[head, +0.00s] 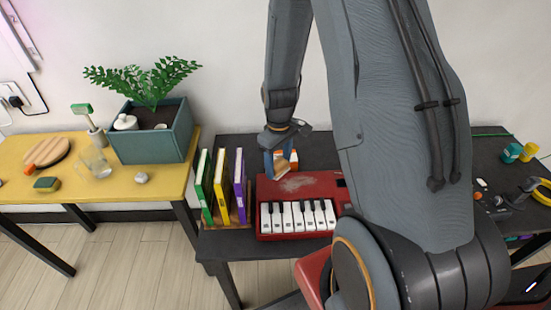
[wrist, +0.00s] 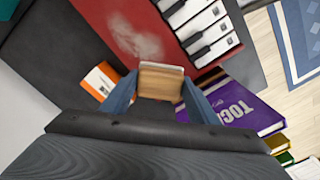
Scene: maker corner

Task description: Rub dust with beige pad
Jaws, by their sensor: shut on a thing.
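The beige pad (wrist: 160,83) is between the two blue fingers of my gripper (wrist: 160,92) in the wrist view. My gripper is shut on it. In the head view my gripper (head: 281,163) holds the pad (head: 283,171) at the back left of the red toy keyboard (head: 322,185). A pale grey dust patch (head: 292,184) lies on the keyboard's red top, just in front of the pad. The dust (wrist: 132,36) also shows ahead of the pad in the wrist view. I cannot tell whether the pad touches the red top.
Upright green, yellow and purple books (head: 222,187) stand left of the keyboard on the dark table (head: 245,245). An orange and white box (wrist: 100,80) is close beside my gripper. A yellow table (head: 100,200) at left bears a planter (head: 150,145) and a glass mug (head: 95,162).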

